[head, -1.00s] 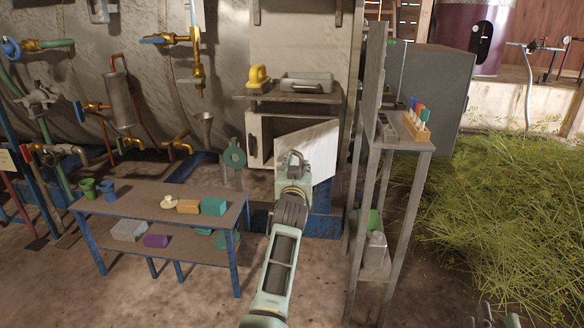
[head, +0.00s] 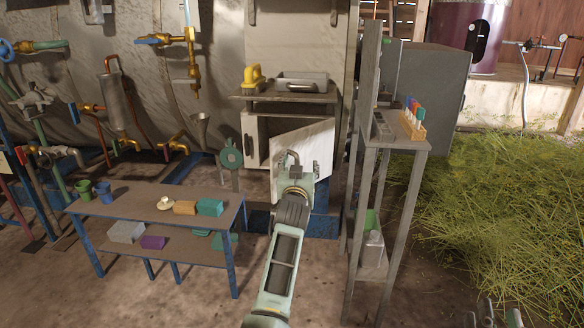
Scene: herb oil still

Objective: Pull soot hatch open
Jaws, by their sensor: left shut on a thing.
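The soot hatch (head: 318,148) is a pale, flat door on the low cabinet under the metal shelf. It stands partly open, swung out from the cabinet front, with a dark gap at its left. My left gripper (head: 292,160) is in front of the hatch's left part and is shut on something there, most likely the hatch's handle. The gripper hides the handle and the lower left of the door. My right gripper (head: 494,316) shows only in part at the bottom right edge, far from the hatch; its jaws are too cut off to judge.
A low bench (head: 130,205) with cups and blocks stands left of my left arm. A tall narrow rack (head: 402,155) with coloured tubes stands close on the right. A yellow-handled tool (head: 254,77) and a tray (head: 303,82) sit above the hatch.

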